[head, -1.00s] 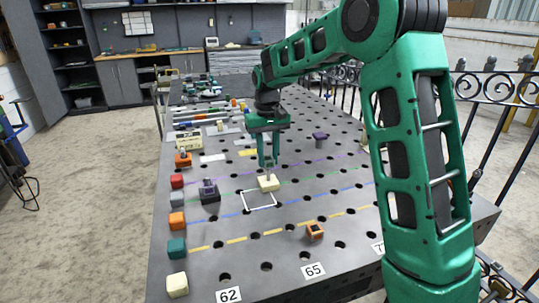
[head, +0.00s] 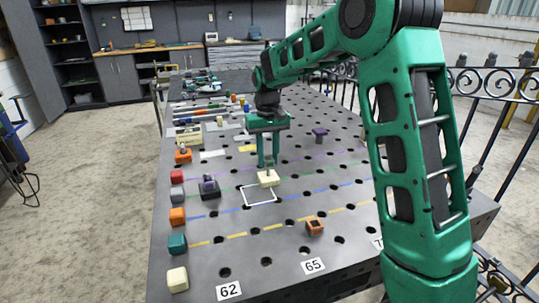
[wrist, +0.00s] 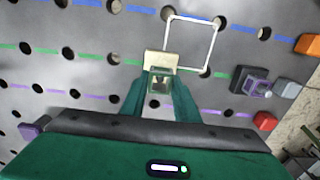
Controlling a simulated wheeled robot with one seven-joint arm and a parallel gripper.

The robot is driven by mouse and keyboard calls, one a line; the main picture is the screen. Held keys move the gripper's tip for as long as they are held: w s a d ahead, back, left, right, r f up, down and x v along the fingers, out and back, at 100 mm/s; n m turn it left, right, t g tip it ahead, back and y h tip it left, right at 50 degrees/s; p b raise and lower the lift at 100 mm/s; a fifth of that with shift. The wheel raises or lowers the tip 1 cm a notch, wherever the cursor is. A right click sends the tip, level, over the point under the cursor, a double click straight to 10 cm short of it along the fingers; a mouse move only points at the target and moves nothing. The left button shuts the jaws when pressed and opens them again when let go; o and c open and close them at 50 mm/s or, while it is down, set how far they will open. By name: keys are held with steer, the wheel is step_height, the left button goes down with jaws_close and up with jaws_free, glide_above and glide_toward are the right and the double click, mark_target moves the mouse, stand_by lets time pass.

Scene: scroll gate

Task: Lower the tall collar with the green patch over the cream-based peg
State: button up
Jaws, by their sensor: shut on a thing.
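The cream-based peg (head: 268,179) stands at the far right corner of a white outlined square. Its cream base also shows in the wrist view (wrist: 157,62). My gripper (head: 268,163) points down right over it. In the wrist view its two green fingers (wrist: 160,88) are shut on a small grey-green square collar (wrist: 160,75), which overlaps the near part of the cream base. The green patch cannot be made out. The peg's post is mostly hidden, and I cannot tell whether the collar is around it or just above it.
A dark base with a purple top (head: 209,186) stands to the left, and an orange collar-like block (head: 314,228) lies at the front right. A purple piece (head: 320,134) stands behind to the right. Coloured blocks line the left edge. The holed table around the peg is mostly clear.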

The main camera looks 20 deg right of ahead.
steer(key=shift+f, duration=0.45)
stand_by(0.3)
steer(key=o, duration=1.3)
steer(key=shift+c, duration=0.2)
step_height(320, 180, up, 10)
steer(key=s+d+r+m, duration=0.1)
steer(key=s+d+r, duration=0.1)
steer(key=s+d, duration=0.55)
steer(key=s+d+f+m, duration=0.1)
steer(key=s+d+f, duration=0.2)
steer(key=s, duration=0.7)
steer(key=s+d+f+m, duration=0.2)
steer(key=s+d+f, duration=0.1)
steer(key=s, duration=0.8)
steer(key=s+d+f+m, duration=0.2)
steer(key=s+d+f, duration=0.1)
steer(key=s, duration=0.8)
steer(key=shift+s+d+f, duration=0.15)
steer(key=shift+d+f, duration=0.25)
steer(key=shift+d, duration=0.1)
